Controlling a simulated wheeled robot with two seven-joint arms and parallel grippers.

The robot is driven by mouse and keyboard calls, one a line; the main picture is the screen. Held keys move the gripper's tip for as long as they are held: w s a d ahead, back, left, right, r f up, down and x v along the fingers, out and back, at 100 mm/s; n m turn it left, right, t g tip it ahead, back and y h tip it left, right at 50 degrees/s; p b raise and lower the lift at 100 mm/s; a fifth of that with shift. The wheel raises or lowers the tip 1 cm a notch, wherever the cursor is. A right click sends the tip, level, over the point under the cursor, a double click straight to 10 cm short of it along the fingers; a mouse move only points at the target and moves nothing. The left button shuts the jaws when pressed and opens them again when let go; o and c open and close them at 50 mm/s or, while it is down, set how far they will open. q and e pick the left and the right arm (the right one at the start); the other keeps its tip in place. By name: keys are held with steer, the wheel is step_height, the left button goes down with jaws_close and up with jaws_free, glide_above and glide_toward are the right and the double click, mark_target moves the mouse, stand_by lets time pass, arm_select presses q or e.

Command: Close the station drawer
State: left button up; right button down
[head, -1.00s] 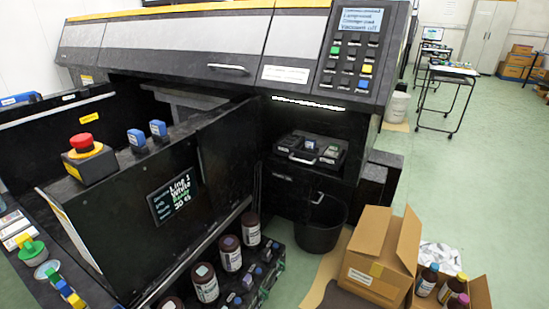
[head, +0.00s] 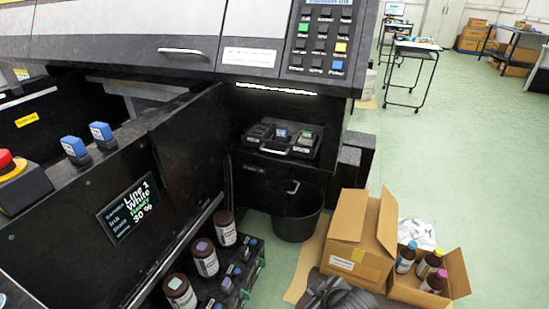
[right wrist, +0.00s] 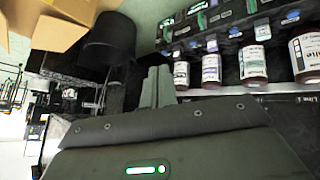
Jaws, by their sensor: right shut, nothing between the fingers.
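Dark parts of my right arm show at the bottom edge of the head view, below the cardboard box. My left gripper is in neither view.
A black bin (head: 298,222) stands below the drawer, and it also shows in the right wrist view (right wrist: 108,42). An open cardboard box (head: 358,238) and a smaller box of bottles (head: 455,282) stand right of it. Brown bottles (head: 204,258) line the lower left. Green floor is free at right.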

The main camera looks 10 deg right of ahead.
mark_target(273, 152)
steer(key=w+a+r+n+t+y, duration=0.1)
steer(key=w+a+r+n+t, duration=0.2)
steer(key=w, duration=0.6)
steer(key=w+a+r+n+t, duration=0.1)
steer(key=w+r+n+t, duration=0.1)
steer(key=w+r+n, duration=0.45)
steer(key=w+d+r+n+t+y+b, duration=0.1)
steer(key=w+r+t, duration=0.1)
steer(key=w+r, duration=0.35)
steer(key=w+d+r+n+t, duration=0.1)
steer(key=w+d+r+n, duration=0.15)
steer(key=w, duration=0.55)
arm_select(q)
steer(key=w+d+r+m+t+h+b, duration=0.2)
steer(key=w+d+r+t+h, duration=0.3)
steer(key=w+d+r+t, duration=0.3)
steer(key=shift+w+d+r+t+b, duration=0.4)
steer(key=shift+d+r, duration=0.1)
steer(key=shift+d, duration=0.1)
arm_select(e)
steer(key=d+x, duration=0.2)
steer(key=x, duration=1)
steer(key=shift+w+m, duration=0.3)
steer(key=shift+w, duration=0.25)
steer(key=shift+f, duration=0.15)
